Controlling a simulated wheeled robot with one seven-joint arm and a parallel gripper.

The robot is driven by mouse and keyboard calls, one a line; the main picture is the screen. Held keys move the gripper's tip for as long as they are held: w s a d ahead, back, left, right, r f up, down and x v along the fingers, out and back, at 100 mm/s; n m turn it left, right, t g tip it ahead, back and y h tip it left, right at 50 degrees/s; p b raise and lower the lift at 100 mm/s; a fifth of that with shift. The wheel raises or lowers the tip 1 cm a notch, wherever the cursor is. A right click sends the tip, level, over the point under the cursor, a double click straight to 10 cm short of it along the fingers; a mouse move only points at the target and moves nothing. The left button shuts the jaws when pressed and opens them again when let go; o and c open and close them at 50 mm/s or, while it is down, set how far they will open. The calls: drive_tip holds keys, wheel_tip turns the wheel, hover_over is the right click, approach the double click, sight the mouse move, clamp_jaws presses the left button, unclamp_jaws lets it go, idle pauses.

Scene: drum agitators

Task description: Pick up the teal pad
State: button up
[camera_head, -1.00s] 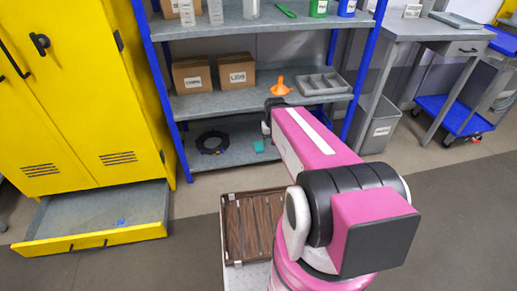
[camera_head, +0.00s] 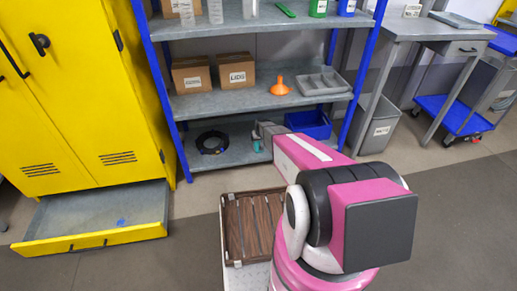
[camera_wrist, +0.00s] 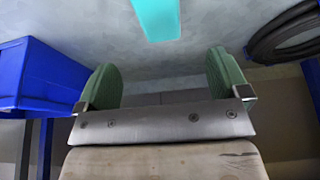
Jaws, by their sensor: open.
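The teal pad (camera_wrist: 157,18) lies flat on the grey bottom shelf, at the top edge of the wrist view, which cuts it off. In the head view a small piece of the pad (camera_head: 257,146) shows beside my gripper. My gripper (camera_wrist: 160,75) is open, with its two green finger pads apart and nothing between them. It is low over the bottom shelf, and the pad lies ahead of the gap between the fingers, apart from them. In the head view my gripper (camera_head: 260,135) is partly hidden by my arm.
A blue bin (camera_head: 308,124) stands on the bottom shelf to the right, and a black hose coil (camera_head: 212,142) lies to the left. Above, the middle shelf (camera_head: 215,103) holds two boxes, an orange funnel (camera_head: 280,86) and a grey tray (camera_head: 323,82). A yellow drawer (camera_head: 95,238) is open.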

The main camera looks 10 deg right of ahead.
hover_over(258, 146)
drive_tip(key=s, duration=0.2)
drive_tip(key=f, duration=0.5)
drive_tip(key=shift+d+f, duration=0.1)
drive_tip(key=shift+d, duration=0.15)
drive_tip(key=x, duration=0.4)
drive_tip(key=shift+w, duration=0.1)
drive_tip(key=shift+w+f, duration=0.1)
drive_tip(key=shift+f, duration=0.25)
drive_tip(key=shift+f, duration=0.15)
drive_tip(key=c, duration=1)
